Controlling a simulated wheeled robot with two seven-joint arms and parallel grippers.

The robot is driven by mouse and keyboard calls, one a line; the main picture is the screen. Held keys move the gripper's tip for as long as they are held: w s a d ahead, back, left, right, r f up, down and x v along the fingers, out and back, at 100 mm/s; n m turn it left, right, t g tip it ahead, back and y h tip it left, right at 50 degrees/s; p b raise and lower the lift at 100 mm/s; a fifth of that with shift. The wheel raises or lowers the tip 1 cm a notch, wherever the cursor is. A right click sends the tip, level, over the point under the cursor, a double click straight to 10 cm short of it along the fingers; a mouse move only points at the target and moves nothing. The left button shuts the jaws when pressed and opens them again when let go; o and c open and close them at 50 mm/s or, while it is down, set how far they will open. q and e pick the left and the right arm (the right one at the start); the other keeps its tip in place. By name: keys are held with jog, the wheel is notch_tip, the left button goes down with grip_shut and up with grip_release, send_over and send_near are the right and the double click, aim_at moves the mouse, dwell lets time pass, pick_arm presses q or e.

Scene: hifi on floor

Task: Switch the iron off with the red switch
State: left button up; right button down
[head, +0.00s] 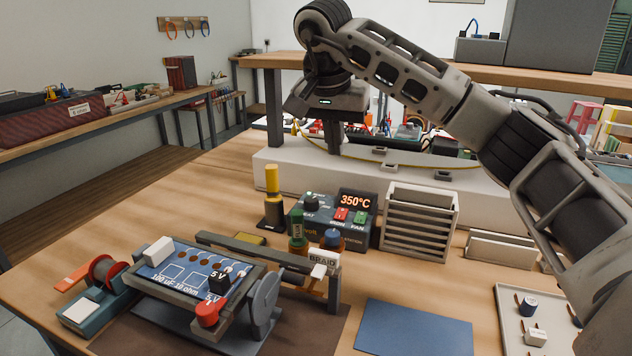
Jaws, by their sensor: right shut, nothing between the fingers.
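The soldering station (309,222) is a dark box on the bench with a lit display (356,201) reading 350°C. The red switch (341,214) sits below the display, above a label that seems to read IRON. A green switch (360,217) is just to its right, above the label FAN. A yellow-handled tool (272,180) stands upright in a dark holder left of the station. My right gripper (334,150) is shut and empty, pointing down above and apart from the station. My left gripper is not in view.
A slotted rack (420,222) stands right of the station. Green and blue-capped bottles (298,232) stand in front of it. A board in a clamp frame (190,273) is at front left, a blue mat (414,329) at front centre, a tray (508,308) at right.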

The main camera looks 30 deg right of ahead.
jog(key=b, duration=0.1)
send_near(342, 209)
jog(key=x, duration=0.5)
jog(key=shift+d, duration=0.1)
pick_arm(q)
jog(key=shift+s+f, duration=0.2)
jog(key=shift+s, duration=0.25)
pick_arm(e)
jog(key=shift+w+f, duration=0.1)
jog(key=shift+f, duration=0.65)
